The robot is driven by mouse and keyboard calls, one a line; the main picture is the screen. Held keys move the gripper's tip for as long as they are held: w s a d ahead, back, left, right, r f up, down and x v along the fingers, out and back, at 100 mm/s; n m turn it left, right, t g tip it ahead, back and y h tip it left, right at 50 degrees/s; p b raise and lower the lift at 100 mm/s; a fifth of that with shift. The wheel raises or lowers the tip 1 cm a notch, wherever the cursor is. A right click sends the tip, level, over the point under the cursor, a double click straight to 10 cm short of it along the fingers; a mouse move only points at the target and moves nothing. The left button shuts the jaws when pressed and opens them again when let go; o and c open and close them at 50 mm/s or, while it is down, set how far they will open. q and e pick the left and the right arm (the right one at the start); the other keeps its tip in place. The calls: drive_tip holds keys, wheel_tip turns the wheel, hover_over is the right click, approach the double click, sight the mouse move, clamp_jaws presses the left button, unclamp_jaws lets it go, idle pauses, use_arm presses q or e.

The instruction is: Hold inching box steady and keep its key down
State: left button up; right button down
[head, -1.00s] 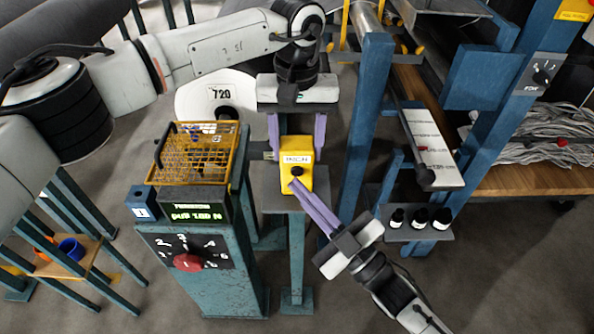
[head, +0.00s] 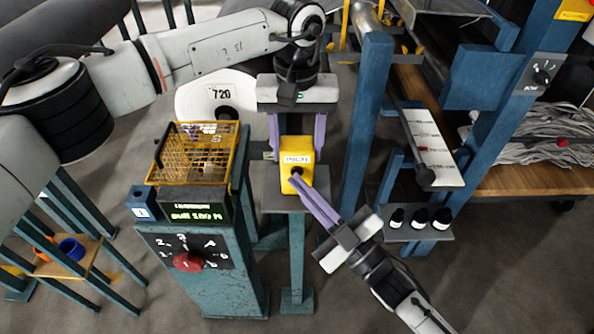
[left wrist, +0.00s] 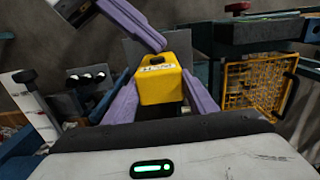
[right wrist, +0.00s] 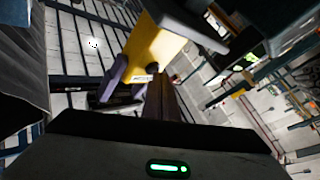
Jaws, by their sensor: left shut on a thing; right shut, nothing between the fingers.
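The yellow inching box (head: 288,147) with its white "INCH" label sits above a grey plate on a teal post. My left gripper (head: 297,142) is shut on the box, with one purple finger on each side; the left wrist view also shows the box (left wrist: 165,82) between them. My right gripper (head: 296,178) is shut with nothing between its fingers. Its fingertips are at the black key on the box's face and largely cover it in the head view. The key (left wrist: 157,59) shows as a dark spot in the left wrist view. How far it is pressed cannot be told.
Left of the box stands a teal console with a red-knobbed dial (head: 187,262), a green-lit display (head: 196,215) and a yellow mesh cage (head: 190,168). A blue post (head: 365,130) rises close on the right. Small black-capped bottles (head: 420,216) stand on a shelf further right.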

use_arm(q)
drive_tip(key=shift+s, duration=0.1)
use_arm(e)
drive_tip(key=shift+w, duration=0.45)
idle(2.7)
drive_tip(key=shift+s, duration=0.1)
idle(2.6)
drive_tip(key=shift+s, duration=0.95)
drive_tip(key=shift+s, duration=2.5)
use_arm(q)
drive_tip(key=o, duration=1.3)
drive_tip(key=shift+o, duration=0.2)
